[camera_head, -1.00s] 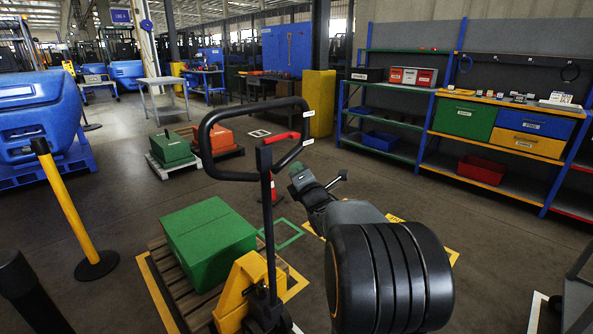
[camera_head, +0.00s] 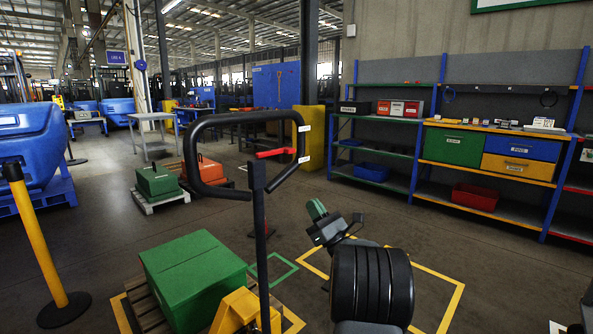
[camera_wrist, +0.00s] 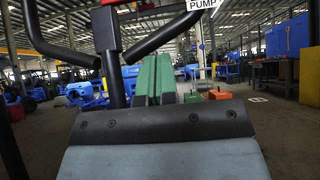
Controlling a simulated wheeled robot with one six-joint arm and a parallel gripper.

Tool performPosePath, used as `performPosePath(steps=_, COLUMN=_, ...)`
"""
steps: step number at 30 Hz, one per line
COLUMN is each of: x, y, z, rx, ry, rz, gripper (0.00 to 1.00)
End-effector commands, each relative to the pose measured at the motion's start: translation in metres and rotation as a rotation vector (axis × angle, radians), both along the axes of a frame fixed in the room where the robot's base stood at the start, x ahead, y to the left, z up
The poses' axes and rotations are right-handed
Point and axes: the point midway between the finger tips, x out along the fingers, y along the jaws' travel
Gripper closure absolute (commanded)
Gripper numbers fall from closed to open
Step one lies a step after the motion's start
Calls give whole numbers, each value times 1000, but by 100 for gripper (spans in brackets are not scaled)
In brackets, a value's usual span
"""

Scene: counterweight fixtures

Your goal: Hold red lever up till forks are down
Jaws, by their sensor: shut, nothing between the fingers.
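The red lever (camera_head: 275,153) sits inside the black loop handle (camera_head: 200,121) of a pallet truck. The truck's yellow body (camera_head: 240,308) stands in front of a wooden pallet (camera_head: 148,313) bearing a green box (camera_head: 195,272). The forks are hidden, so I cannot tell their height. My gripper (camera_head: 316,209), with green fingers, is shut and empty, to the right of the handle's shaft and below the lever in the picture, apart from both. In the wrist view the shut green fingers (camera_wrist: 152,80) point away, and the handle's shaft (camera_wrist: 108,55) is left of them.
A yellow post (camera_head: 38,240) stands at the left by a blue tub (camera_head: 28,150). Shelves (camera_head: 377,148) and a workbench line the right wall. Smaller pallets with a green box (camera_head: 157,181) and an orange box (camera_head: 204,169) lie behind. Open floor lies ahead right.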

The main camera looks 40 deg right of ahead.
Motion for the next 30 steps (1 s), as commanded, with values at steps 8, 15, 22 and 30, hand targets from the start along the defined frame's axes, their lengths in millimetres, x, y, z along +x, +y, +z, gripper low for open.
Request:
performPosePath(steps=8, x=21, y=6, z=22, rx=0, ry=-2, rz=6, gripper=100)
performPosePath(steps=15, x=54, y=13, z=55, rx=0, ry=-1, rz=7, gripper=100)
performPosePath(steps=22, x=71, y=15, z=85, rx=0, ry=-2, rz=6, gripper=100)
performPosePath(steps=30, x=70, y=15, z=107, rx=2, ry=-1, rz=6, gripper=100)
